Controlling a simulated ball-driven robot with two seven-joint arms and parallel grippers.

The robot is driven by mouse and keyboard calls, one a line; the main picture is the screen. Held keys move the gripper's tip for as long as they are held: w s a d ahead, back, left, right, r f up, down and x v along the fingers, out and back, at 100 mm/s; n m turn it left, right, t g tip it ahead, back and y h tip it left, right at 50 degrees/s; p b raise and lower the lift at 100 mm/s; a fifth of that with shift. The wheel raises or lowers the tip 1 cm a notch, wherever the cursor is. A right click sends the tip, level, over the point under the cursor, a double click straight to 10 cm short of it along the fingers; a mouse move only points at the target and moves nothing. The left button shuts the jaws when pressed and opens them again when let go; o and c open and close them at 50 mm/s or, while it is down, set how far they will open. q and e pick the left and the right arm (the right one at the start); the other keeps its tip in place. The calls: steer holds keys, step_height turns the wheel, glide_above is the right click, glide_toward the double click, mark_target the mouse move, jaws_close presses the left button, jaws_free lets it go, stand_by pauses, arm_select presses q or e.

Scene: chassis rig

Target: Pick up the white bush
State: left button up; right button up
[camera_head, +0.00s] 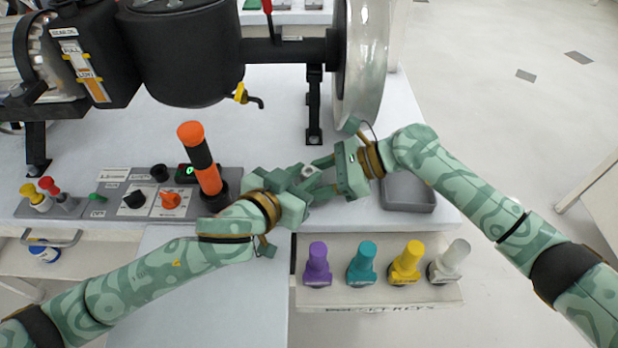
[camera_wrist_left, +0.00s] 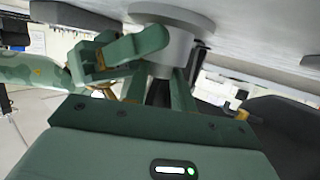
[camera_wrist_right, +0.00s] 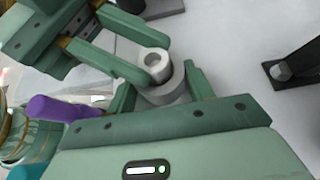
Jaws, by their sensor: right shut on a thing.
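The white bush (camera_head: 309,171) is a pale cylinder with a wider flange, between my two grippers in the head view. In the right wrist view the bush (camera_wrist_right: 155,70) shows its open bore, and my right gripper (camera_wrist_right: 163,92) is shut on its flanged part. In the left wrist view the bush (camera_wrist_left: 172,48) stands at the fingertips of my left gripper (camera_wrist_left: 160,88). The left fingers are close to its body; whether they press on it is hidden. Both grippers meet just above the table edge in the head view, where my left gripper (camera_head: 298,184) covers part of the bush.
Purple (camera_head: 317,264), teal (camera_head: 362,263), yellow (camera_head: 406,262) and clear-white (camera_head: 449,262) keys stand on a shelf below. A grey tray (camera_head: 408,192) sits at the table's right. An orange-black lever (camera_head: 200,160) rises left of the grippers; a large wheel (camera_head: 361,70) stands behind.

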arm_select(q)
steer(key=shift+c, duration=0.5)
arm_select(e)
steer(key=o, duration=0.8)
arm_select(q)
step_height(320, 180, up, 10)
arm_select(e)
steer(key=shift+o, duration=0.2)
steer(key=v, duration=1.1)
steer(key=shift+d+r, duration=0.15)
steer(key=shift+d, duration=0.35)
